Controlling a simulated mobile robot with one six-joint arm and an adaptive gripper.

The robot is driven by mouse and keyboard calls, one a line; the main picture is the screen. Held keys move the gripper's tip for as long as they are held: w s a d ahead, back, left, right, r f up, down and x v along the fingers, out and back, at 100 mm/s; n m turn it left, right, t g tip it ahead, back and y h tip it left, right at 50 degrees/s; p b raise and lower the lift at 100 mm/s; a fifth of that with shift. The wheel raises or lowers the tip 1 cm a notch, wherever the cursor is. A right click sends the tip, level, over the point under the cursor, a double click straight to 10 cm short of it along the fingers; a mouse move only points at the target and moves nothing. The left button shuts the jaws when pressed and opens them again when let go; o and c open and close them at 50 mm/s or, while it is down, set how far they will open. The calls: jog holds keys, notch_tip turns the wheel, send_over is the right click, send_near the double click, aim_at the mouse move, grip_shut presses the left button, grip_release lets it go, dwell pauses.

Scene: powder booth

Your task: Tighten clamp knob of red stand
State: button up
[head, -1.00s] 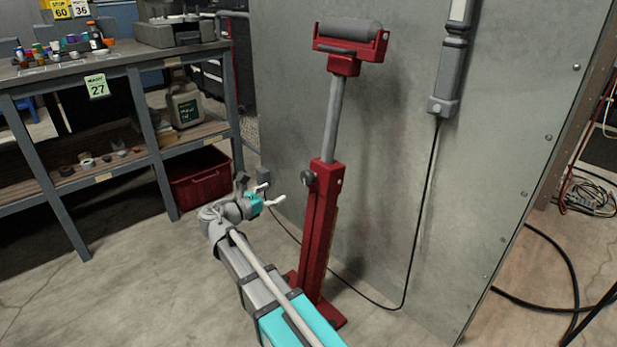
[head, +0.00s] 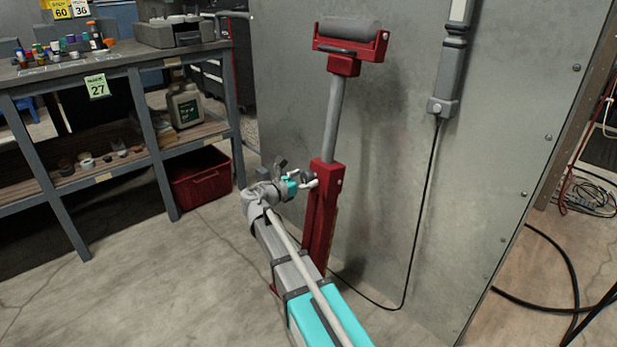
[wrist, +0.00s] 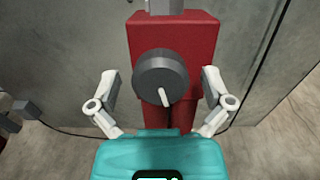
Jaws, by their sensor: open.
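The red stand (head: 323,215) is upright in front of the grey metal wall, with a grey post and a roller on top. Its dark round clamp knob (wrist: 161,76) with a pale lever or pin shows in the wrist view, on the front of the red column (wrist: 195,38). In the head view the knob (head: 308,175) is small and partly covered by my gripper (head: 312,183). In the wrist view my gripper (wrist: 158,95) is open, one finger on each side of the knob. Gaps show between both fingers and the knob.
The grey wall panel (head: 385,150) stands close behind the stand. A black cable (head: 424,215) hangs down it and runs along the floor. The floor at front left is clear.

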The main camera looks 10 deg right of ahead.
jog(key=shift+w+d, duration=0.2)
jog(key=shift+d, duration=0.25)
jog(key=c, duration=1.1)
jog(key=shift+c, duration=0.2)
